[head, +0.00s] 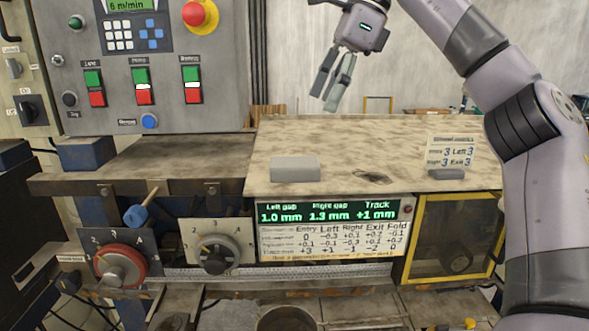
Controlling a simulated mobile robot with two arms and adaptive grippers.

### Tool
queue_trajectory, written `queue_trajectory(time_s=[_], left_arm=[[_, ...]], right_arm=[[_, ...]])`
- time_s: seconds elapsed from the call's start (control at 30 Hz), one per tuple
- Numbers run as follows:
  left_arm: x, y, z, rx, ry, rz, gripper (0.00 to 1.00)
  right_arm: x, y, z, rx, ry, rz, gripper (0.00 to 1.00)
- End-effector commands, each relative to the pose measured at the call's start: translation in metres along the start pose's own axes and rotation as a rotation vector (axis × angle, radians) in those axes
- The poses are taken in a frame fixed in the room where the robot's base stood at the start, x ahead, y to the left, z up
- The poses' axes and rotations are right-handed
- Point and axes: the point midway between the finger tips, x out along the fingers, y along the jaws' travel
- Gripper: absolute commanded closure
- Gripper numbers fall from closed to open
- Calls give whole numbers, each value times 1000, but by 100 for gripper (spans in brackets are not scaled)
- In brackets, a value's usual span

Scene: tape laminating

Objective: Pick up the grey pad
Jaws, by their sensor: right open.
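The grey pad (294,168) is a small light grey block lying flat on the mottled worktop (340,140), near its front edge and left of the middle. My right gripper (323,102) hangs down from the upper right, with its fingers apart and nothing between them. In the picture it is above and a little right of the pad, clear of it. My left gripper is not in view.
A card in a dark stand (446,174) stands at the right of the worktop. A dark smudge (373,177) lies right of the pad. A control panel (150,70) rises at the left. A display (330,214) and knobs (216,254) sit below the front edge.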

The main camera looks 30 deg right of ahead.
Motion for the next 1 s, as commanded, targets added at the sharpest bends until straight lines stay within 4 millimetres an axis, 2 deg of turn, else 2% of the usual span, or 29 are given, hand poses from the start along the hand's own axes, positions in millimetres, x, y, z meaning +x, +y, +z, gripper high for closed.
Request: queue_trajectory(time_s=[0.37,0.53,0.7,0.87,1.0], left_arm=[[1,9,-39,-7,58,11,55],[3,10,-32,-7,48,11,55],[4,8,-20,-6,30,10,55],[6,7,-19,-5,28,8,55],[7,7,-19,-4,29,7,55]], right_arm=[[48,0,0,-1,1,4,27],[68,0,0,1,1,1,27],[76,0,0,1,-1,-1,27],[85,-1,0,0,-1,0,27],[102,-3,2,0,0,3,27]])
